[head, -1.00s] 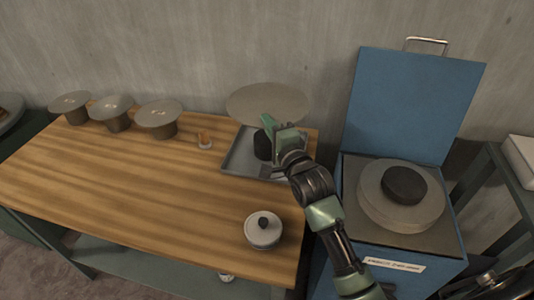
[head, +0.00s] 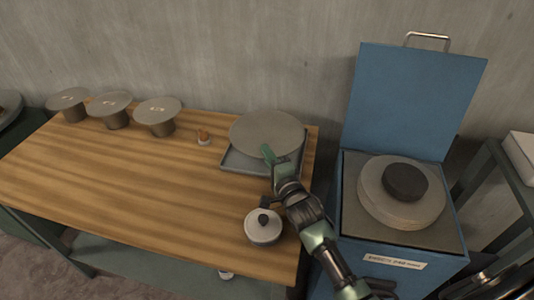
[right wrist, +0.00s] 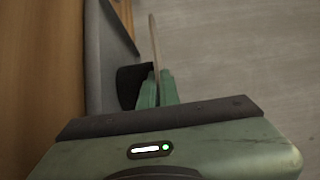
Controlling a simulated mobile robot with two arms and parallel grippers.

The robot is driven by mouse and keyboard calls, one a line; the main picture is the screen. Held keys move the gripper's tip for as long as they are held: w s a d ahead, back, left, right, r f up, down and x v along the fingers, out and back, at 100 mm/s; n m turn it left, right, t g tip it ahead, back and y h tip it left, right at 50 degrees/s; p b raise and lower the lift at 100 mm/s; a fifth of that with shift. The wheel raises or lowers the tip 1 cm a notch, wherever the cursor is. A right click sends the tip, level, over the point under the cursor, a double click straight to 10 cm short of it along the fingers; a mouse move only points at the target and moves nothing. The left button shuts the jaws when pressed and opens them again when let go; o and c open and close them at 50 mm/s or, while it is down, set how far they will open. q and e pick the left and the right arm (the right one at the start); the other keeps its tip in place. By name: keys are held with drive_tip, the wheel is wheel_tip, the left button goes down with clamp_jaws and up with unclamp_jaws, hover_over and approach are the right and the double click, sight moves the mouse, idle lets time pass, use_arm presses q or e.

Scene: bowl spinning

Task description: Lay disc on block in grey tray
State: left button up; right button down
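The disc (head: 266,130) is a wide, thin grey plate, roughly level over the grey tray (head: 240,163) at the table's back right corner. My right gripper (head: 270,153) is at the disc's near edge. In the right wrist view the disc (right wrist: 154,42) shows edge-on between the two green fingers (right wrist: 157,88), which look closed on it. The dark block (right wrist: 130,84) is just below the disc there; I cannot tell whether they touch. In the head view the disc hides the block. My left gripper is not in view.
A lidded pot (head: 263,228) stands beside my right arm. A blue open-lidded cabinet (head: 404,240) holds a round wheel (head: 374,190) on the right. The table's middle is clear.

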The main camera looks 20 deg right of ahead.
drive_tip(key=shift+f, duration=0.15)
drive_tip(key=c, duration=1.7)
unclamp_jaws()
drive_tip(key=shift+s, duration=0.2)
drive_tip(key=s, duration=1.1)
drive_tip(key=shift+s+d+b, duration=0.25)
drive_tip(key=shift+s+b, duration=0.1)
